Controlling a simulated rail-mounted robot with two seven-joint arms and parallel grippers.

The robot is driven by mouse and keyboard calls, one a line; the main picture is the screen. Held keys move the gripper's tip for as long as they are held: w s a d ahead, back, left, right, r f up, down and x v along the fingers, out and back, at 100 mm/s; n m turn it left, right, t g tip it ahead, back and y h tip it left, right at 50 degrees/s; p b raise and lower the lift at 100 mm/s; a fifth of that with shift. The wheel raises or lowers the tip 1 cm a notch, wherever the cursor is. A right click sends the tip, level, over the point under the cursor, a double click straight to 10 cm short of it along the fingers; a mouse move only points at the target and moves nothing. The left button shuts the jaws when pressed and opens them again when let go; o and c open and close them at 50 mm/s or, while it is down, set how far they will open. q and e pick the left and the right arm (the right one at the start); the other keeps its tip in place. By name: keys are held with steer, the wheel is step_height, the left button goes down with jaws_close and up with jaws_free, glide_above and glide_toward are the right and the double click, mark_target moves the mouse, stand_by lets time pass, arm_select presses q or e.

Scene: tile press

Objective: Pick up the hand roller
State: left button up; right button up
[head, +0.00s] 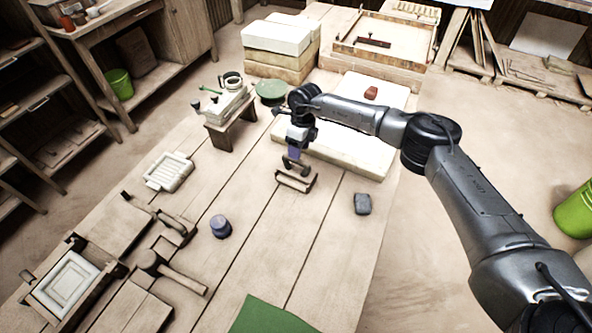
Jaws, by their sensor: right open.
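What looks like the hand roller (295,182), a small brown wooden frame with a bar across it, lies on the plank table in the middle of the head view. My right gripper (296,165) points down right over it, with its fingers open. I cannot tell whether the fingers touch it, and they cover part of its far side. My left gripper is not in view.
A grey block (362,203) is at right, a dark blue jar (220,226) nearer. A mallet (180,275) and white tile (68,283) are at lower left. Planks around the roller are clear.

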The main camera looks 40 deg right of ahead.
steer(key=b, duration=0.1)
glide_above(296, 169)
steer(key=shift+s+a+f, duration=0.15)
steer(key=shift+s+f, duration=0.05)
steer(key=shift+f, duration=1.15)
steer(key=shift+s+a+f, duration=0.15)
steer(key=shift+f, duration=1.2)
steer(key=shift+r, duration=0.1)
jaws_close()
